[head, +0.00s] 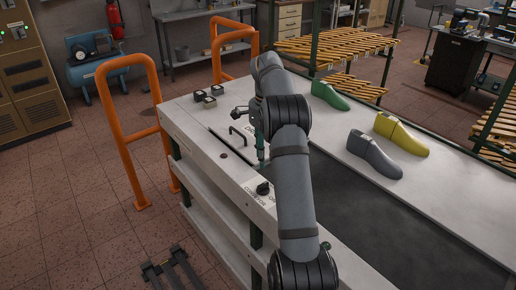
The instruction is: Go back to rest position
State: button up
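My grey arm rises from the bottom of the head view, over the white workbench (205,125), and bends at its far end. A small dark part (241,112) shows just left of the arm; it may belong to my gripper, but most of that area is hidden behind the arm. I cannot see the fingers clearly or whether they hold anything. Three shoe lasts lie on the right: a green last (329,94), a yellow last (401,134) and a grey last (374,155).
Several small dark-topped blocks (210,102) stand at the bench's back left. A dark belt (385,220) runs right of my arm. Orange rails (113,128) border the bench's left. Wooden racks (345,45) stand behind. Floor (60,190) at left is mostly clear.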

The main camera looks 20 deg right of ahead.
aim_at(265, 184)
notch_tip(265, 184, down, 12)
jog(key=shift+f, duration=0.1)
dwell(0.5)
dwell(0.4)
